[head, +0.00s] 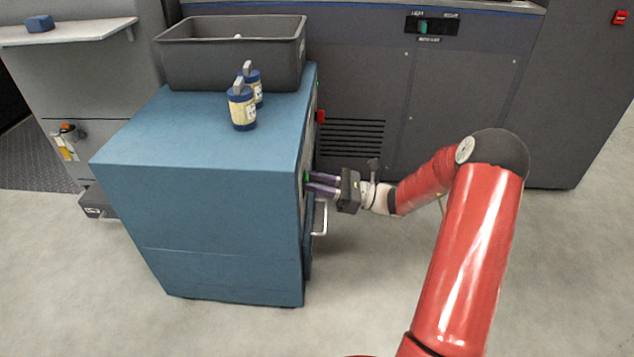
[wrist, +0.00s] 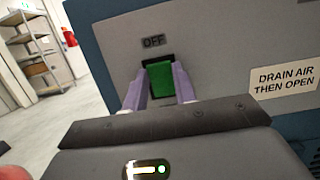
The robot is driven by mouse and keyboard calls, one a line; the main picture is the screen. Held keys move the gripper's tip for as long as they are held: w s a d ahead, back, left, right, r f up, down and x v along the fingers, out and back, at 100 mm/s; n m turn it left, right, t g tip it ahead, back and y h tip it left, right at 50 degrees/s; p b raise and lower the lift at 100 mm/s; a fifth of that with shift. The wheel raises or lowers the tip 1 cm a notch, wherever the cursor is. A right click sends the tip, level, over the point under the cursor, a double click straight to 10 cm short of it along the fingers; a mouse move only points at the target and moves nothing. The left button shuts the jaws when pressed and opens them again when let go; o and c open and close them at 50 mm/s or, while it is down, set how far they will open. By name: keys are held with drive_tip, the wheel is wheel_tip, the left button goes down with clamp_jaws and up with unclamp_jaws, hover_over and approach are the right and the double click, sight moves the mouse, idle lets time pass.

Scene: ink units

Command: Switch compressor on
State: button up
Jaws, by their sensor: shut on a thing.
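The compressor is the blue cabinet (head: 205,205) in the head view, with its control panel on its right side. In the wrist view, a green switch (wrist: 168,78) sits on the grey panel (wrist: 215,45) under an "OFF" label (wrist: 153,41). My gripper (wrist: 160,92) has its two purple fingers on either side of the green switch, shut on it. In the head view my gripper (head: 312,184) reaches the panel from the right, and the switch is mostly hidden behind the fingers.
Two blue-and-cream bottles (head: 242,110) and a grey bin (head: 230,75) stand on the cabinet top. A metal handle (head: 321,217) sticks out below my gripper. A "DRAIN AIR THEN OPEN" label (wrist: 284,81) is right of the switch. The floor (head: 370,290) right of the cabinet is clear.

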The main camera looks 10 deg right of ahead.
drive_tip(key=o, duration=1)
drive_tip(key=v, duration=0.7)
drive_tip(key=shift+d, duration=0.35)
drive_tip(key=shift+s+d+f, duration=0.1)
drive_tip(key=shift+f, duration=0.05)
